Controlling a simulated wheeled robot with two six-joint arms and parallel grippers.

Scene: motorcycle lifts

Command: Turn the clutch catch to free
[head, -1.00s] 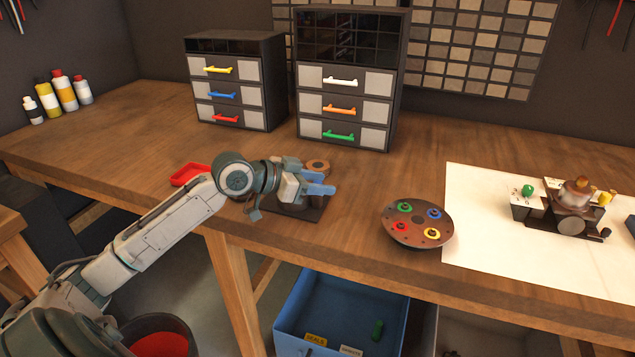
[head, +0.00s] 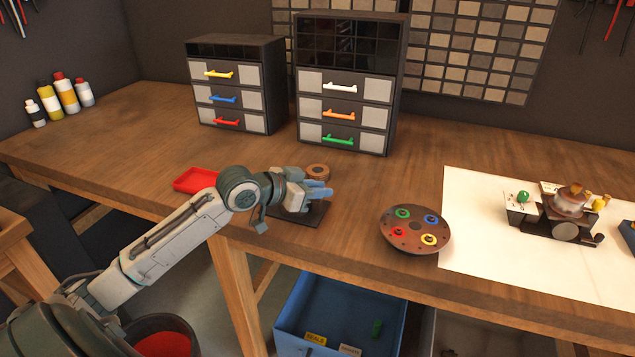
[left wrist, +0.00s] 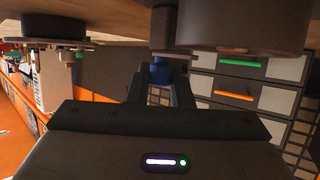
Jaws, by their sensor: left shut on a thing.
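My left gripper (head: 322,191) is at the fixture in the middle of the bench, low over its dark base plate (head: 300,217). In the left wrist view its dark fingers (left wrist: 162,88) are shut on a small blue part, which I take to be the clutch catch (left wrist: 160,73). A dark round body (left wrist: 240,25) sits close above and right of the fingers in that view. A copper-brown ring (head: 318,170) shows just behind the gripper in the head view. The gripper hides most of the fixture and the catch's exact position. My right gripper is not in view.
A red tray (head: 195,180) lies left of the fixture. A round brown plate with coloured rings (head: 415,243) stands to its right. Two drawer cabinets (head: 343,70) (head: 232,48) stand behind. A white sheet (head: 480,250) carries another mechanism (head: 567,205). A blue bin (head: 290,322) is below the bench.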

